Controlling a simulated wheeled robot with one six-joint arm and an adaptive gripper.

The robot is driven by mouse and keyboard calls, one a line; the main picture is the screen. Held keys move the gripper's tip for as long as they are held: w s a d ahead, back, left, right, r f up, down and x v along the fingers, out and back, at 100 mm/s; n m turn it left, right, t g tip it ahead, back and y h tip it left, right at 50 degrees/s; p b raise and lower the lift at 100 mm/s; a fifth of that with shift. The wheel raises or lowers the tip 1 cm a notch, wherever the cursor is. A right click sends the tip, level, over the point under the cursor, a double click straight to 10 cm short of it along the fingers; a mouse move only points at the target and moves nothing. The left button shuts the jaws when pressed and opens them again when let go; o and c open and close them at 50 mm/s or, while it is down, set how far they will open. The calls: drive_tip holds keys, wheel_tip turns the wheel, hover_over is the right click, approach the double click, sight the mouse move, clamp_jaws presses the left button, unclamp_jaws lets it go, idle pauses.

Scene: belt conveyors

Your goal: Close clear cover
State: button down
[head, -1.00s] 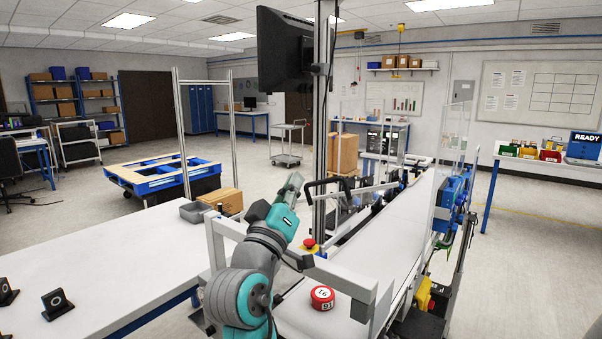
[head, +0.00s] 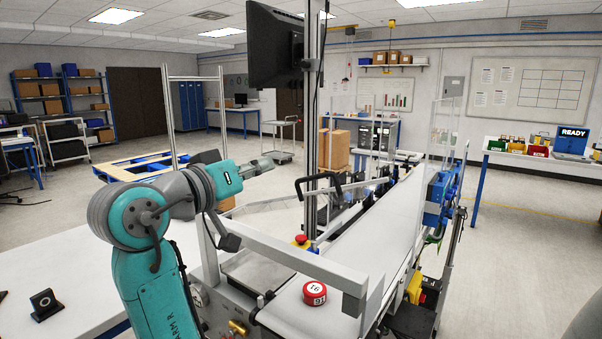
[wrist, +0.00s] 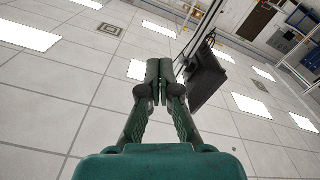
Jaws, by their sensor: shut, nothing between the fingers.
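My gripper (head: 264,164) is in the head view, left of the metal post, with its fingers together and empty. In the wrist view its shut fingers (wrist: 160,82) point up toward the ceiling. An upright clear panel (head: 447,122) stands above the blue unit on the conveyor's right side, well away from my gripper. A black handle (head: 318,182) sits by the post on the near conveyor frame, right of and slightly below my gripper, not touched. Whether a clear sheet belongs to this handle, I cannot tell.
A dark monitor (head: 284,46) hangs on the post (head: 312,120); it also shows in the wrist view (wrist: 207,80). A red emergency button (head: 301,239) and a red-and-white disc (head: 314,292) are near the conveyor belt (head: 375,245). A white table (head: 80,260) is at left.

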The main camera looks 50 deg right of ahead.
hover_over(302, 204)
drive_tip(key=w, duration=0.1)
drive_tip(key=shift+a+f+y, duration=0.1)
drive_tip(key=shift+f+y, duration=0.3)
drive_tip(key=shift+f, duration=0.5)
drive_tip(key=shift+s+d+f, duration=0.25)
drive_tip(key=shift+s+f, duration=0.1)
drive_tip(key=shift+f, duration=0.4)
drive_tip(key=shift+f+m, duration=0.1)
drive_tip(key=shift+m, duration=0.2)
drive_tip(key=s+f+m, duration=0.2)
drive_tip(key=s+f, duration=0.3)
drive_tip(key=f, duration=0.7)
drive_tip(key=shift+f+m, duration=0.25)
drive_tip(key=shift+m, duration=0.15)
